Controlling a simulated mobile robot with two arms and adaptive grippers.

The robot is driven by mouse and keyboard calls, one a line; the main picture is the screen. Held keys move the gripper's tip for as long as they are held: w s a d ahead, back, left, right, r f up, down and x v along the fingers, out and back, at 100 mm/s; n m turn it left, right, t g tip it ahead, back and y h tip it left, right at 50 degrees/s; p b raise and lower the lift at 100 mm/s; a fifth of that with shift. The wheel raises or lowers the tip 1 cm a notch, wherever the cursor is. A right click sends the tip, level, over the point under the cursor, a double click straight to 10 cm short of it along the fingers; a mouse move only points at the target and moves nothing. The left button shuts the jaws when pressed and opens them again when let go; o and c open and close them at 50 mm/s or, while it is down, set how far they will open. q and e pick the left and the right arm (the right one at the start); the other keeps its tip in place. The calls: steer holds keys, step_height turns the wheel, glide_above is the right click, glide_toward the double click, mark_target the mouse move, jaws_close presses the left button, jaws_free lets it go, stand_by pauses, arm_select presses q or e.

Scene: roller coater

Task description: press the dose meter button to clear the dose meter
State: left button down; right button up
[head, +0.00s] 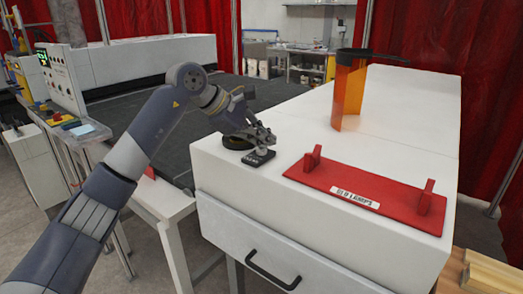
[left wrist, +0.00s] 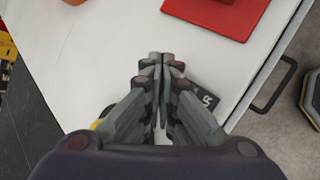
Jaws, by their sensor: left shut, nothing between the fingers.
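The dose meter, a small dark device with a light marking (head: 258,159), lies on the white cabinet top near its front left corner. My left gripper (head: 268,141) is over the cabinet, just above the dose meter in the picture. In the left wrist view the gripper (left wrist: 160,57) is shut and empty, its fingertips together. The dose meter's dark corner (left wrist: 208,99) shows beside and partly behind the right finger. I cannot make out its button, nor whether a fingertip touches it. My right gripper is not in view.
A black ring-shaped roll (head: 236,142) lies behind the dose meter. A red plate with two upright handles (head: 362,190) lies to the right. An orange container (head: 349,92) stands farther back. The roller machine (head: 150,62) is at the left. The cabinet front has a black handle (head: 271,272).

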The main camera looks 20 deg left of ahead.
mark_target(262, 151)
arm_select(q)
steer(key=shift+f, duration=0.35)
stand_by(0.3)
steer(key=shift+r, duration=0.15)
steer(key=shift+r+p, duration=0.6)
steer(key=shift+r, duration=0.15)
steer(key=shift+r, duration=0.1)
step_height(262, 151, up, 5)
steer(key=p, duration=0.4)
steer(key=shift+a, duration=0.1)
stand_by(0.4)
